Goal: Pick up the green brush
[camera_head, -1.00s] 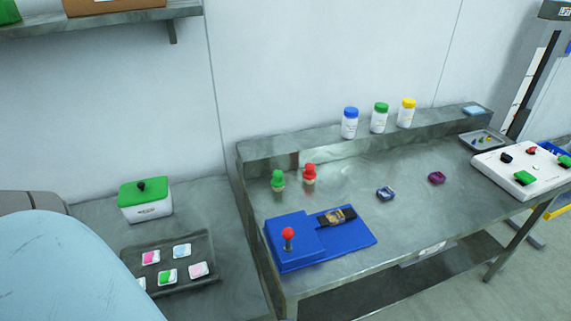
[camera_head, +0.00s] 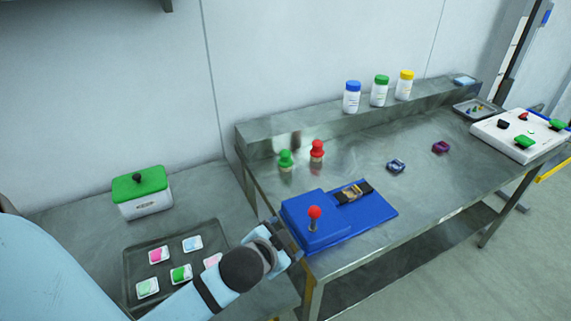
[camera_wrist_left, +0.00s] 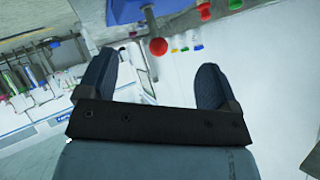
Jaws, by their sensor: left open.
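The green brush (camera_head: 286,160) stands upright on the metal bench, near its back-left end, just left of a similar red brush (camera_head: 317,151). My left gripper (camera_head: 286,238) is open and empty. In the head view it is at the bench's front-left corner, lower than the green brush in the picture and apart from it. In the left wrist view, the two fingers of my gripper (camera_wrist_left: 155,78) are spread wide. A small green shape at the top edge there may be the green brush (camera_wrist_left: 235,4), cut off by the frame. My right gripper is not in view.
A blue device (camera_head: 345,225) with a red-knobbed lever (camera_head: 314,213) sits close right of my gripper. Capped jars (camera_head: 380,92) stand on the back ledge. On the left are a green-lidded box (camera_head: 142,192) and a dark tray (camera_head: 208,230) with small packs.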

